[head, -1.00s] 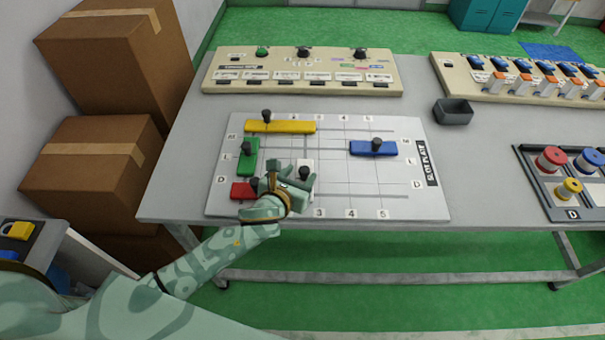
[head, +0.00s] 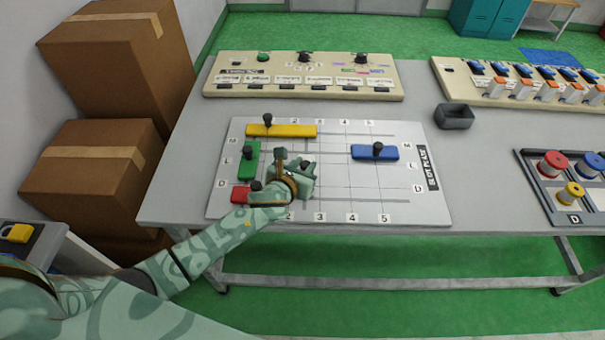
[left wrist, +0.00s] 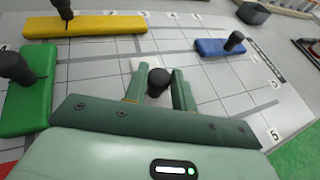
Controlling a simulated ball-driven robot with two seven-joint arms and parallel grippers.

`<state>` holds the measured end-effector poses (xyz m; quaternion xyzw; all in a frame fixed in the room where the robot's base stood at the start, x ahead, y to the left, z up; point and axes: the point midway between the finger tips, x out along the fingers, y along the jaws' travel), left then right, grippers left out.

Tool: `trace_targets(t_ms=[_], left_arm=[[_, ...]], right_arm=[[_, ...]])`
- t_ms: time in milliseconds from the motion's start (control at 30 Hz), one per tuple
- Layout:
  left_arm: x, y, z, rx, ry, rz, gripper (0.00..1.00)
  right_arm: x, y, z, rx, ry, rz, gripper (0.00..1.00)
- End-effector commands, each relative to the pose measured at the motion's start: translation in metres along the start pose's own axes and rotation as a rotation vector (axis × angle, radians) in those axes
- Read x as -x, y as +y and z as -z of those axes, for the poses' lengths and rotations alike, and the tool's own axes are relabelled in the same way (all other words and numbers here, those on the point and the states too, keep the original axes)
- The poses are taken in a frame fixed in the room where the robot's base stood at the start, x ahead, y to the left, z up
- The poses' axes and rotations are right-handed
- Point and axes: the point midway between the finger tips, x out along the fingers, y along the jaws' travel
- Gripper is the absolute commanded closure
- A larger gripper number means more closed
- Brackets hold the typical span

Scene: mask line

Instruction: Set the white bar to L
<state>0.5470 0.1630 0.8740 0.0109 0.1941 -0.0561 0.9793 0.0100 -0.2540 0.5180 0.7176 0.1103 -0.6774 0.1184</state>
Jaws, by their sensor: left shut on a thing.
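The white bar (left wrist: 146,64) shows as a small pale patch beyond my fingers in the left wrist view; most of it is hidden, and I cannot make it out in the head view. Its black knob (left wrist: 157,82) stands between the two green fingers. My left gripper (head: 297,164) is shut on this knob, low over the slot plate (head: 408,205). In the left wrist view the gripper (left wrist: 158,90) has one finger on each side of the knob. The plate has row letters M, L and D at its sides and numbered columns. My right gripper is out of view.
The yellow bar (head: 285,131) lies along the far row. The green bar (head: 247,162) and red bar (head: 240,195) are left of my gripper; the blue bar (head: 368,153) is to the right. A control panel (head: 222,87) stands behind the plate.

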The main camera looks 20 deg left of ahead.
Motion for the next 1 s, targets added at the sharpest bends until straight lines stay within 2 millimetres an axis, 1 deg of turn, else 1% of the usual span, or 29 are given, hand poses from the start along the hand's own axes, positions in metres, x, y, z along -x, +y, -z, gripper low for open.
trace_targets(t_ms=[33, 100, 200, 300, 567, 600, 633, 667, 900, 1000], left_arm=[[-0.011, 0.006, -0.007, -0.004, -0.003, -0.002, 1.00], [-0.024, 0.011, -0.011, -0.005, -0.001, -0.002, 1.00], [-0.036, 0.016, -0.014, -0.003, 0.000, -0.001, 1.00], [-0.040, 0.019, -0.016, -0.001, 0.002, -0.002, 1.00], [-0.040, 0.019, -0.016, 0.000, 0.002, -0.002, 1.00], [-0.040, 0.019, -0.016, 0.000, 0.002, -0.002, 0.66], [-0.040, 0.019, -0.016, 0.000, 0.002, -0.002, 0.57], [-0.040, 0.019, -0.016, 0.000, 0.002, -0.002, 0.52], [-0.040, 0.019, -0.017, 0.000, 0.001, -0.002, 0.52], [-0.036, 0.019, -0.018, -0.001, 0.000, -0.002, 0.52]], right_arm=[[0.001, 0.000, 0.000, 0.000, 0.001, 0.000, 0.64], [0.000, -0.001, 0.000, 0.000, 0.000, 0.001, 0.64], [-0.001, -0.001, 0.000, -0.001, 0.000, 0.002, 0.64], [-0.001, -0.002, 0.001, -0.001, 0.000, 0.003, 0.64], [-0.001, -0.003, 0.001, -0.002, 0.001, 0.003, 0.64], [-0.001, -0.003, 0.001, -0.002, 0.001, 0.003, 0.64], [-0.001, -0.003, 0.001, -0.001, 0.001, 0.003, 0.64], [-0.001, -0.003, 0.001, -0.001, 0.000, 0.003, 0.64], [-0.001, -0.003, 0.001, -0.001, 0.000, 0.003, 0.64], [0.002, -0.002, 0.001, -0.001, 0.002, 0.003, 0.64]])
